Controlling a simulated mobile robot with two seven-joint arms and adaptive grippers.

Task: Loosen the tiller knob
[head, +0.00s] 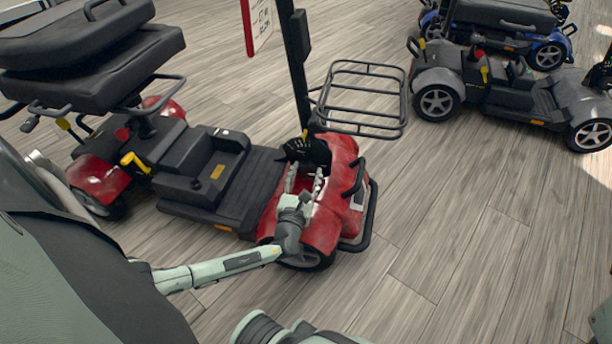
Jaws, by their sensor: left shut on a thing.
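The red scooter (325,220) stands in the middle of the head view with its front towards the right. Its black tiller (296,70) rises upright from the front shroud. A wire basket (362,98) hangs at the tiller's right. My left gripper (305,181) reaches into the opening of the red shroud at the tiller's base. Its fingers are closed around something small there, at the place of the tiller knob. The knob itself is hidden by the fingers. My right gripper's fingers do not show.
The scooter's flat black deck (240,185) and its seat (95,70) lie to the left. A grey scooter (500,85) and a blue scooter (545,52) stand at the upper right. A white sign (258,22) stands behind. The wooden floor at right is clear.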

